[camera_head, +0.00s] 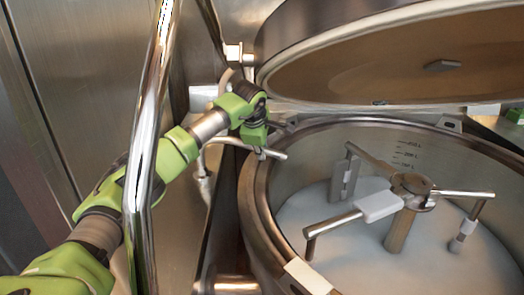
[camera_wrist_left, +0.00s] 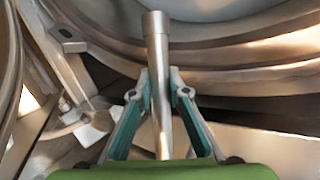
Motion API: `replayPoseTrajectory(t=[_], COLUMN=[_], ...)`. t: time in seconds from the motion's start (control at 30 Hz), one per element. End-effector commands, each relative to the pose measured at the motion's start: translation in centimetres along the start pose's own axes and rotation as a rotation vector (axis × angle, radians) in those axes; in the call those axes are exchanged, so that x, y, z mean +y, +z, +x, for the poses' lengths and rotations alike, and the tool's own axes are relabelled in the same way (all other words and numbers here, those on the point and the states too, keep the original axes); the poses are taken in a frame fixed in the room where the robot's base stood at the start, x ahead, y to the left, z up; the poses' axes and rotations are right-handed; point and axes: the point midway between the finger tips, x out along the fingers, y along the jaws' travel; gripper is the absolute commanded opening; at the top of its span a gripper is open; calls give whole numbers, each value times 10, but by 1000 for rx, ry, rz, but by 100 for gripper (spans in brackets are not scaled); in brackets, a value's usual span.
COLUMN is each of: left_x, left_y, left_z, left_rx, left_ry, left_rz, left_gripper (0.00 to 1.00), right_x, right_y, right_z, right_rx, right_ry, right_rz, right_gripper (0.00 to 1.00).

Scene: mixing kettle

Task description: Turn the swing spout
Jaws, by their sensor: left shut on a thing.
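The swing spout (camera_head: 272,153) is a thin metal pipe at the left of the kettle. Its free end reaches just over the kettle's left rim in the head view. In the left wrist view the spout (camera_wrist_left: 155,27) runs up the middle, its open end near the kettle wall. My left gripper (camera_head: 261,152) comes down on the spout from above. In the left wrist view its two teal-lined fingers (camera_wrist_left: 160,85) stand on either side of the pipe and are shut on it. My right gripper is not in view.
The open kettle (camera_head: 256,190) holds pale liquid and a stirrer (camera_head: 412,184) with several arms. Its raised lid (camera_head: 360,50) hangs above, close to my left gripper. A shiny vertical rail (camera_head: 150,130) stands in front of my left arm.

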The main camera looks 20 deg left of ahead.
Motion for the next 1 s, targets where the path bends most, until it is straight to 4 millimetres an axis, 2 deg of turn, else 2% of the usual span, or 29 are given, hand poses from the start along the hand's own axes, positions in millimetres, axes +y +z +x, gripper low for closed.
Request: replayPoseTrajectory(t=[0.07, 0.1, 0.13, 0.47, 0.57, 0.67, 1.0], left_x=[0, 0, 0, 0, 0, 2, 1], left_y=[0, 0, 0, 0, 0, 0, 0], left_z=[0, 0, 0, -1, -6, -20, -91], left_rx=[-1, -1, -1, -1, -2, -2, -2], left_ry=[0, 0, 0, 0, 1, 3, 3], left_rz=[0, 0, 0, 0, 1, 0, 1], left_gripper=[0, 26, 34, 34, 34, 34, 34], right_x=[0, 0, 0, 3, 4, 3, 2], right_y=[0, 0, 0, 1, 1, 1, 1], right_z=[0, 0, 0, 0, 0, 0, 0], right_rx=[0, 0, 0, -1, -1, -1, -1], right_ry=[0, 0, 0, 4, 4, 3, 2], right_rz=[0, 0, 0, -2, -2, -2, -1], right_gripper=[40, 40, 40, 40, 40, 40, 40])
